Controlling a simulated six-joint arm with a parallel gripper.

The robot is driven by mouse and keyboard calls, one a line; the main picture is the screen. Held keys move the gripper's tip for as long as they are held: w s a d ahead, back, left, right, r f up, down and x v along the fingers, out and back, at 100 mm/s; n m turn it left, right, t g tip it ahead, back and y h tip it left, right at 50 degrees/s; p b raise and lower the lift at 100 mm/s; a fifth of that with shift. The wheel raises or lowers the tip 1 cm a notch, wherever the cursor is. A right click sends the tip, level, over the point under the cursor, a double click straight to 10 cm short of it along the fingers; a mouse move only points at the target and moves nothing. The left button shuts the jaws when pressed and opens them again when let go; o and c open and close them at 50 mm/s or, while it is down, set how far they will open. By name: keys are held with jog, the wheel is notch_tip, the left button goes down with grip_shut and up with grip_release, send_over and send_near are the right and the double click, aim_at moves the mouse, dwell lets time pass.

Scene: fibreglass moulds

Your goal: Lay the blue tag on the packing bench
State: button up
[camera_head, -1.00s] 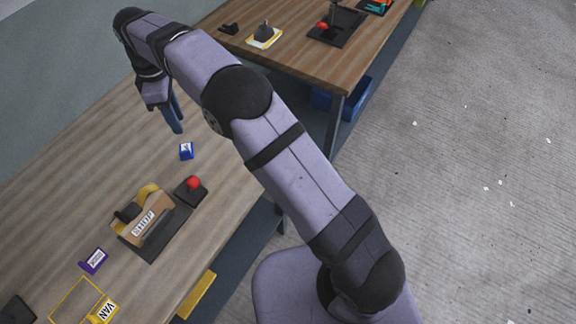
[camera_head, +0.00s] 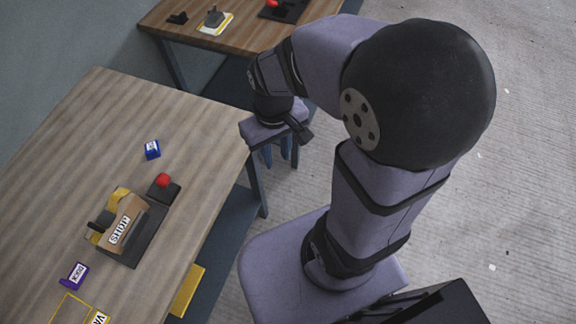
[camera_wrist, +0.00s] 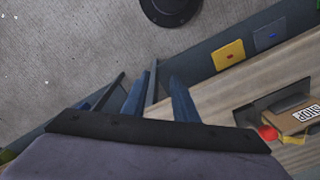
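The blue tag (camera_head: 152,149), with a white label, lies on the wooden bench top (camera_head: 115,115) on the left, behind the red knob. Which bench is the packing bench is not marked. My gripper (camera_head: 281,154) hangs to the right of this bench, beyond its edge and well apart from the tag. Its blue fingers look spread, with nothing seen between them. In the wrist view my gripper (camera_wrist: 157,100) points towards the floor and bench side. The tag is not seen there.
A carton (camera_head: 124,222) marked SHOP sits in a dark stand beside the red knob (camera_head: 162,180). A purple tag (camera_head: 74,275) and a yellow outline lie nearer. A second bench (camera_head: 240,38) at the back holds several items. Bare wood surrounds the blue tag.

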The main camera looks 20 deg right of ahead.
jog(key=shift+m, duration=0.7)
jog(key=s, duration=0.1)
jog(key=s+d+f, duration=0.1)
jog(key=s, duration=0.1)
jog(key=shift+s+d+f, duration=0.15)
jog(key=shift+s+f, duration=0.05)
jog(key=shift+s, duration=0.2)
